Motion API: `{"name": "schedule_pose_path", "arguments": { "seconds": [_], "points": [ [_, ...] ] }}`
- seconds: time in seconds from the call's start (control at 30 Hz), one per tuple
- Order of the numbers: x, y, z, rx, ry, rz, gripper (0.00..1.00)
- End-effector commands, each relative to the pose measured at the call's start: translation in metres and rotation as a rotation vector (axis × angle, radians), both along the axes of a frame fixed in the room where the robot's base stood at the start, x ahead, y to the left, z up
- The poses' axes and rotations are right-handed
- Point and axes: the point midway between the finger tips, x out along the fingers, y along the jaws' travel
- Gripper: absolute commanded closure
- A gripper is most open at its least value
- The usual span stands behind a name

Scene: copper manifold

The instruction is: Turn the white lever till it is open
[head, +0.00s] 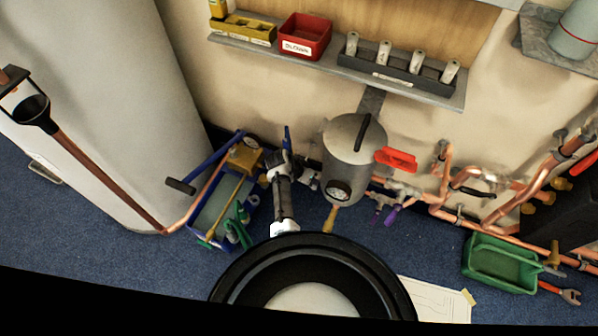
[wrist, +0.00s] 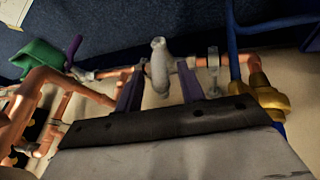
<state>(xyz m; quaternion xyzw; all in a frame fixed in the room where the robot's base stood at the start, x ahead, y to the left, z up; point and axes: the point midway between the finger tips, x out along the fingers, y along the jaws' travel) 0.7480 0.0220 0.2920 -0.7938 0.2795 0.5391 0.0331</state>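The white lever (wrist: 160,66) stands upright in the wrist view, on a copper pipe run near the wall. My gripper (wrist: 160,68) has its two dark purple-grey fingers apart, one on each side of the lever. A gap shows between the lever and each finger, and I see no contact. In the head view my gripper (head: 280,160) is low beside the grey tank (head: 352,160), and the white lever is too small there to make out surely.
Copper pipes (wrist: 95,87) and a purple handle (wrist: 73,48) lie left of my gripper in the wrist view; a brass fitting (wrist: 268,98) and blue pipe (wrist: 233,40) lie right. A red handle (head: 396,159) and green tray (head: 500,262) are farther right in the head view.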

Motion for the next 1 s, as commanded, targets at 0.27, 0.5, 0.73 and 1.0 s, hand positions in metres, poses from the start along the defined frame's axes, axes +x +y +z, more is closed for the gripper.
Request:
{"name": "schedule_pose_path", "arguments": {
  "seconds": [0.27,0.5,0.73,1.0],
  "points": [
    [-0.017,0.028,0.06,0.001,-0.003,0.004,0.61],
    [-0.027,0.044,0.093,0.0,-0.003,0.002,0.61],
    [-0.031,0.048,0.102,0.0,0.0,0.002,0.61],
    [-0.031,0.048,0.101,0.001,0.0,0.0,0.7]
  ]
}}
